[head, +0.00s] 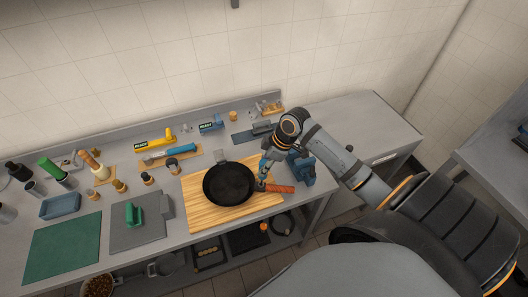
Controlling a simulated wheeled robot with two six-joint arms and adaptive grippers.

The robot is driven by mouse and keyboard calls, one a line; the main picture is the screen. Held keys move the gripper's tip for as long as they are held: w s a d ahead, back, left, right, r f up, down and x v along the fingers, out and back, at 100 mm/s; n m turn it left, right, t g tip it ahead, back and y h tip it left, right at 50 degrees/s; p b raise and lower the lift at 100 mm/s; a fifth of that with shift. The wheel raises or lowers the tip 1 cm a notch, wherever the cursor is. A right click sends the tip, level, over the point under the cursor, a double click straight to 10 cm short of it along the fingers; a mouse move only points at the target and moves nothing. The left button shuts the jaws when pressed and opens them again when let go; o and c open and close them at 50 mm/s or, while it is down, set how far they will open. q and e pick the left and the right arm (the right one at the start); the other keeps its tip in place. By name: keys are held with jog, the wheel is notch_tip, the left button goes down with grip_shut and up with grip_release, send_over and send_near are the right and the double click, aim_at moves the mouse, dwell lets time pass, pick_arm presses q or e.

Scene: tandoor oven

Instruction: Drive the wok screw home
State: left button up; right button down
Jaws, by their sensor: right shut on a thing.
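A black wok (228,183) lies on a wooden board (203,216) on the counter. Its orange-brown handle (281,189) points right. My right gripper (267,164) is over the joint between wok and handle, pointing down. It is shut on a slim teal tool that looks like a screwdriver, mostly hidden by the gripper. The tool's lower end is close to the handle's root; I cannot tell whether it touches. The screw is too small to make out. My left gripper is not in view.
A blue device (302,169) stands right of the gripper. A green mat (62,246) and a grey mat (142,232) lie to the left. Bottles, small jars and yellow and blue tools line the back. The counter's right end (362,128) is clear.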

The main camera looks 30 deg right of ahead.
jog(key=m+h, duration=0.1)
jog(key=m, duration=0.3)
jog(key=shift+a+m+t, duration=0.15)
jog(key=shift+m+t, duration=0.25)
jog(key=m+h, duration=0.1)
jog(key=m, duration=0.4)
jog(key=shift+w, duration=0.1)
jog(key=shift+h, duration=0.3)
jog(key=shift+d+r, duration=0.25)
jog(key=shift+r, duration=0.55)
jog(key=shift+a+r, duration=0.1)
jog(key=shift+s+d+r, duration=0.1)
jog(key=shift+d+r, duration=0.05)
jog(key=shift+r, duration=1.5)
jog(key=shift+s+d+r, duration=0.1)
jog(key=shift+r, duration=1.5)
jog(key=shift+s+d+r, duration=0.1)
jog(key=shift+d+r, duration=0.05)
jog(key=shift+r, duration=1.6)
